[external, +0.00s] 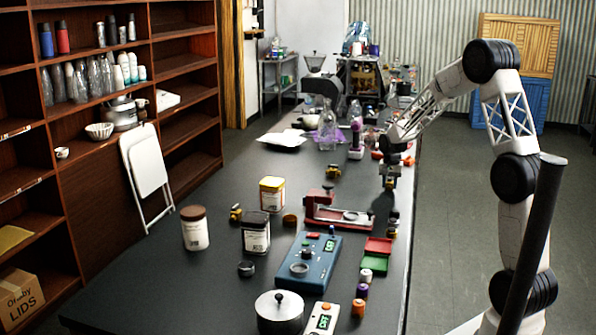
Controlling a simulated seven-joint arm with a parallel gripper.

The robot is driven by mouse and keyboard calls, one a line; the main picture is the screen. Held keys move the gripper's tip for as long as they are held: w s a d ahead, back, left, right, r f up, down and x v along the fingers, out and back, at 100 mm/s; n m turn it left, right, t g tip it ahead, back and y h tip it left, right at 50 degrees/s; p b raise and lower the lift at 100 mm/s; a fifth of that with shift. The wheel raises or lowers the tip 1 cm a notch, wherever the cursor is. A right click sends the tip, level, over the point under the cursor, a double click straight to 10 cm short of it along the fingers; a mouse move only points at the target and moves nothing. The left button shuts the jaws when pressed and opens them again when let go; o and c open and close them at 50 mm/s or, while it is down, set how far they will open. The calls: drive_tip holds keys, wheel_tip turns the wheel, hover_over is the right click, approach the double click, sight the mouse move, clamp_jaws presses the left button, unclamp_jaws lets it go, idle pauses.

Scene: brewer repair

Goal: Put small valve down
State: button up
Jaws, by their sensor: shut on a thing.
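My gripper (390,178) points down over the right side of the long dark table, beyond the red and grey stand. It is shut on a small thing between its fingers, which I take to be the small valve. The fingers hide most of it, and its shape is too small to make out. I cannot tell whether it touches the table top.
The red and grey stand (338,214), a blue device (308,259), red and green trays (376,254) and several small coloured pieces lie nearer the camera. Jars (195,228) stand left. Bottles and a purple flask (327,135) stand farther back. Bare table (225,180) shows at left.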

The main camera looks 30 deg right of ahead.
sight(390, 178)
drive_tip(key=shift+f, duration=0.15)
drive_tip(key=o, duration=1)
wheel_tip(390, 178, up, 12)
drive_tip(key=shift+r, duration=0.15)
idle(0.4)
